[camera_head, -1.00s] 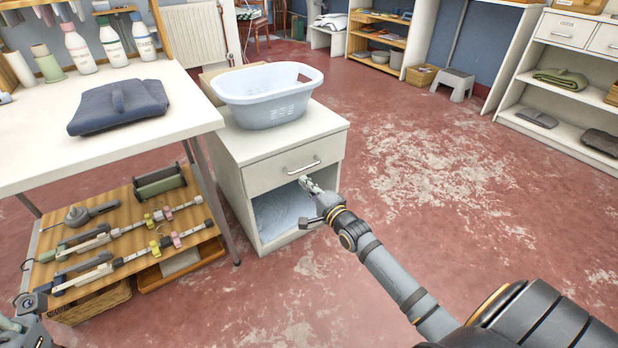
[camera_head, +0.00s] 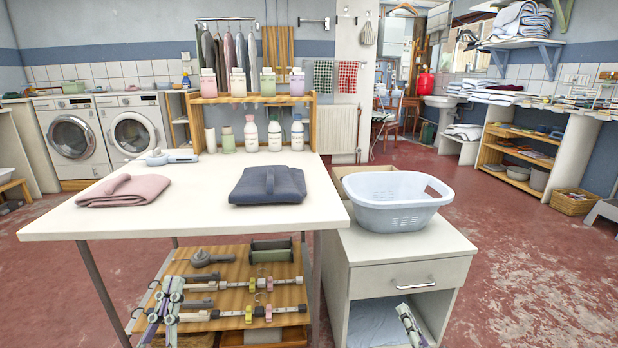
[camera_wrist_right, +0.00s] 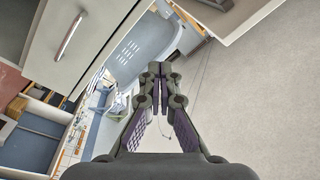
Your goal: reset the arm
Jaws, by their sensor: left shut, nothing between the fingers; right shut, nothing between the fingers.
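My left gripper (camera_head: 173,287) shows at the lower left of the head view, in front of the table's lower shelf. It is shut and empty. My right gripper (camera_head: 404,312) shows at the bottom of the head view, in front of the open lower compartment of the white cabinet (camera_head: 368,285). In the right wrist view its fingers (camera_wrist_right: 159,75) are closed together with nothing between them. Most of both arms is out of the head view.
The white table (camera_head: 190,222) bears a folded pink cloth (camera_head: 123,190) and a folded dark blue garment (camera_head: 267,185). A pale blue laundry basket (camera_head: 395,216) stands on the cabinet. Hangers and tools lie on the wooden shelf (camera_head: 285,292). Red floor (camera_head: 540,265) is clear at right.

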